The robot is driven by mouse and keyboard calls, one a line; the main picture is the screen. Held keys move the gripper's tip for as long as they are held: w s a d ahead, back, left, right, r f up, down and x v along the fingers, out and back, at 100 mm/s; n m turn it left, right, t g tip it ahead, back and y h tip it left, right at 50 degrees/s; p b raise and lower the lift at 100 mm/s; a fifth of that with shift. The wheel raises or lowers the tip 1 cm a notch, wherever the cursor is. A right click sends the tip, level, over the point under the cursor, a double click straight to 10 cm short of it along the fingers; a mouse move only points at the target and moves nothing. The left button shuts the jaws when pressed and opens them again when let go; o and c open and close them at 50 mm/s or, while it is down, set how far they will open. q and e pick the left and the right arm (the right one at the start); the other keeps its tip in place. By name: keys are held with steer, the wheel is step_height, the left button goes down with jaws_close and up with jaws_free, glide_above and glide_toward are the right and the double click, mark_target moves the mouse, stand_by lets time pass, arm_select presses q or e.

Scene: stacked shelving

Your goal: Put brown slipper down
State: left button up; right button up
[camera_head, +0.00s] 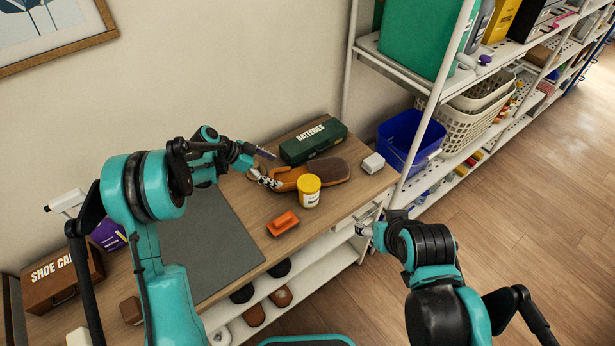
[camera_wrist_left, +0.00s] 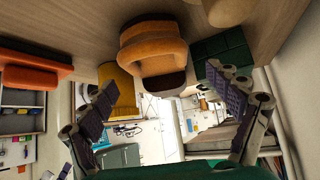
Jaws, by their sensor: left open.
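The brown slipper (camera_head: 328,171) lies on the wooden table between the green batteries box and the yellow jar. In the left wrist view the slipper (camera_wrist_left: 153,52) is at upper middle, ahead of the gap between the fingers. My left gripper (camera_head: 266,167) is open at the slipper's left end, with its fingers spread; the left wrist view shows the open fingers (camera_wrist_left: 162,82) on either side, with a gap to the slipper. My right gripper (camera_head: 364,230) shows only in small part near the table's right edge; its jaws cannot be made out.
The green batteries box (camera_head: 313,141) stands behind the slipper. The yellow jar (camera_head: 309,190), orange brush (camera_head: 283,223) and white block (camera_head: 373,163) are close by. A grey mat (camera_head: 212,250) and shoe care box (camera_head: 62,279) lie left. Shelving (camera_head: 440,95) rises at right.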

mark_target(292, 178)
arm_select(q)
steer(key=b+x, duration=0.1)
steer(key=x, duration=0.5)
steer(key=shift+s+d+f+b, duration=0.15)
steer(key=shift+s+b, duration=0.05)
steer(key=shift+b, duration=0.2)
steer(key=c, duration=1.3)
